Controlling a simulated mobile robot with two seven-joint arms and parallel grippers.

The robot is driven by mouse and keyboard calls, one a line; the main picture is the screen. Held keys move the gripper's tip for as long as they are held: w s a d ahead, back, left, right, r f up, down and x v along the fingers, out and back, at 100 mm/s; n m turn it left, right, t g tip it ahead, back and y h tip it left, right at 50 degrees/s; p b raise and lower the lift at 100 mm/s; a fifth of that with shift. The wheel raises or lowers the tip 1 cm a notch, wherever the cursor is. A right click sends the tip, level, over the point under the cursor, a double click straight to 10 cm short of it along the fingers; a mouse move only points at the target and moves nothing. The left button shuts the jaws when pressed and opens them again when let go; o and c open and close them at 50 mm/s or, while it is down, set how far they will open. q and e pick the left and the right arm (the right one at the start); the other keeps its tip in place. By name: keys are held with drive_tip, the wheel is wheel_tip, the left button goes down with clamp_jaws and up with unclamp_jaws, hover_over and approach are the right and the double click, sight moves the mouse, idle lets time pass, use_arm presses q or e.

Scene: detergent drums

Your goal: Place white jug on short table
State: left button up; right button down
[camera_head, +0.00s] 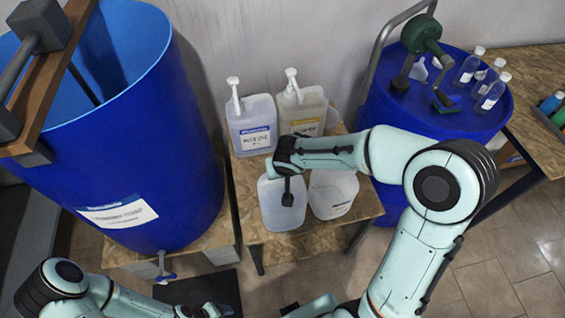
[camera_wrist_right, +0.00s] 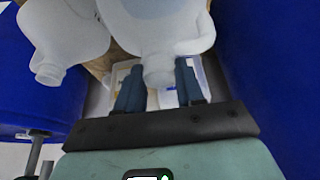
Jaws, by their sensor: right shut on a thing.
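The white jug (camera_head: 282,207) is a translucent white bottle over the front left of the short wooden table (camera_head: 296,246). I cannot tell whether its base touches the tabletop. My right gripper (camera_head: 287,192) comes down on it from above and is shut on it. In the right wrist view the jug (camera_wrist_right: 165,30) has its neck between the two fingers (camera_wrist_right: 159,88). My left arm shows at the lower left of the head view, but its fingers are out of the picture.
A second white jug (camera_head: 334,196) stands right beside the held one. Two pump bottles, one bluish (camera_head: 252,128) and one yellowish (camera_head: 302,110), stand at the table's back. Blue drums flank it on the left (camera_head: 160,150) and right (camera_head: 385,97).

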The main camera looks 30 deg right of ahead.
drive_tip(key=shift+w+f+b, duration=0.1)
drive_tip(key=shift+f+b, duration=0.4)
drive_tip(key=shift+f, duration=1.7)
use_arm(q)
drive_tip(key=shift+s+f, duration=0.6)
drive_tip(key=shift+f, duration=0.1)
use_arm(e)
drive_tip(key=shift+w, duration=0.1)
use_arm(q)
drive_tip(key=shift+f, duration=0.1)
use_arm(e)
drive_tip(key=shift+f, duration=0.1)
use_arm(q)
drive_tip(key=shift+s+f, duration=0.1)
use_arm(e)
drive_tip(key=c, duration=0.7)
unclamp_jaws()
drive_tip(key=shift+f, duration=0.1)
